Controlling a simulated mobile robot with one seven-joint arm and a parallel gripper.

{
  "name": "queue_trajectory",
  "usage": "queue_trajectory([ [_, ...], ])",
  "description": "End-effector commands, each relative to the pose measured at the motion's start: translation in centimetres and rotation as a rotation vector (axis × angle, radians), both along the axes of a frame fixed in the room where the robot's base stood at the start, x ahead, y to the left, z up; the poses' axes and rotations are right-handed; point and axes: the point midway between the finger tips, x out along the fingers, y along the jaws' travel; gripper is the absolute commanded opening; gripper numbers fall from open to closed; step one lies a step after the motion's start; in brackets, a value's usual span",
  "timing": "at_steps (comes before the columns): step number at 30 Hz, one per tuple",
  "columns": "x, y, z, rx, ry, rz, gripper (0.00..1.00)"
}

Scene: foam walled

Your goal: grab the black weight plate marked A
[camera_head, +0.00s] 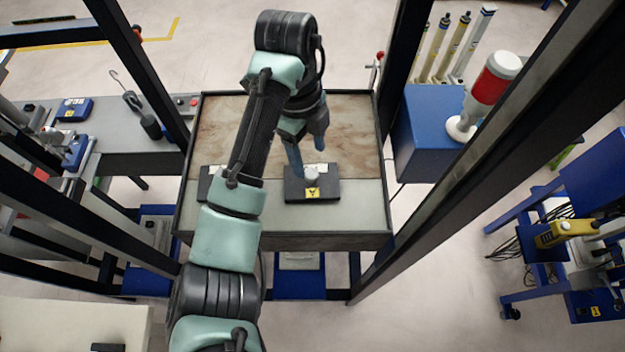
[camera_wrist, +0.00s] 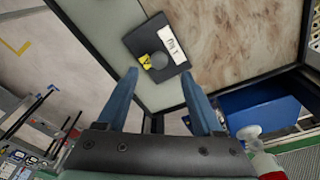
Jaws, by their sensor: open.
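A black plate (camera_head: 326,190) with a yellow label and a pale round knob lies on the pale front strip of the table. The wrist view shows this plate (camera_wrist: 138,43) ahead of the fingertips, with a white label, the yellow label and the grey knob; I cannot read the marking surely. My gripper (camera_head: 308,165) points down over the plate. Its blue fingers are open and empty, apart on either side of the knob's line in the wrist view (camera_wrist: 160,77). A second black plate (camera_head: 205,184) is partly hidden behind my arm; its marking is not visible.
The table (camera_head: 340,217) has a raised dark rim and a brown wood-look back part that is clear. Dark frame posts (camera_head: 405,45) stand close on both sides. A blue box (camera_head: 425,135) with a red-and-white lamp (camera_head: 495,78) stands to the right.

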Motion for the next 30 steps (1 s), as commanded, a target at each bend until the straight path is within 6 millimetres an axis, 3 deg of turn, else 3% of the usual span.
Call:
queue_trajectory([
  [12, -0.5, -0.4, -4.7, 0.000, 0.002, 0.003, 0.68],
  [20, -0.4, -0.4, -5.2, 0.001, -0.002, 0.002, 0.68],
  [30, -0.4, -0.4, -5.2, 0.000, -0.001, 0.002, 0.10],
])
